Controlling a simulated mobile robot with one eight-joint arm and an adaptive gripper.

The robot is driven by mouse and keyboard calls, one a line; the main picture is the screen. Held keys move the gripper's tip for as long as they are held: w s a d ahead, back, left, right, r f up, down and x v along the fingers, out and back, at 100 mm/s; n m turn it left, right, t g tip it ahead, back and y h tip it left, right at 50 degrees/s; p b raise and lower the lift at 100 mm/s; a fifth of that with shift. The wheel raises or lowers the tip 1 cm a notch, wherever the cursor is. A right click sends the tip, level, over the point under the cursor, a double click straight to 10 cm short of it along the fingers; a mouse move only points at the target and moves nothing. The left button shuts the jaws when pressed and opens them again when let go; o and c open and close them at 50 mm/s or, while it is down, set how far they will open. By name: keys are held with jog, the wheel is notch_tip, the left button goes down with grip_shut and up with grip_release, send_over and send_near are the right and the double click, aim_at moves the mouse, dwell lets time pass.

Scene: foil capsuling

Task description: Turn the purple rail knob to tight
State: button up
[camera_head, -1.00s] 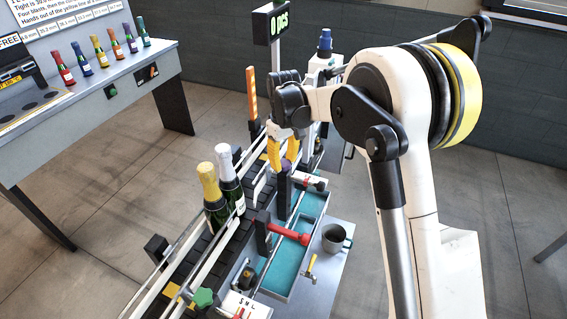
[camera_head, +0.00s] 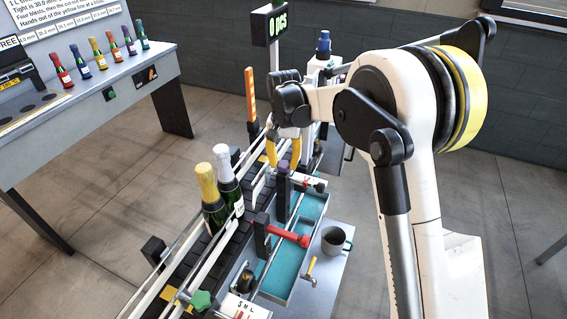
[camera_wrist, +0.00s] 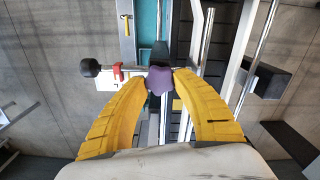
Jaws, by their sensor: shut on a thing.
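The purple rail knob (camera_head: 283,166) sits on top of a dark upright post beside the bottle conveyor (camera_head: 196,247). In the wrist view the knob (camera_wrist: 159,79) lies between the tips of my two yellow fingers. My gripper (camera_wrist: 162,80) is shut on it from above, and it also shows in the head view (camera_head: 283,164). The fingers partly hide the knob's sides. A small marked block with a red pointer (camera_wrist: 118,72) is next to the knob; its marks are too small to read.
Two bottles, one gold-topped (camera_head: 209,197) and one white-topped (camera_head: 228,180), stand on the conveyor. A grey mug (camera_head: 333,240) and a green knob (camera_head: 201,300) are nearby.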

aim_at(284, 163)
jog(key=shift+m, duration=1.1)
jog(key=o, duration=1.2)
notch_tip(284, 163, up, 12)
jog(key=shift+s+d, duration=0.1)
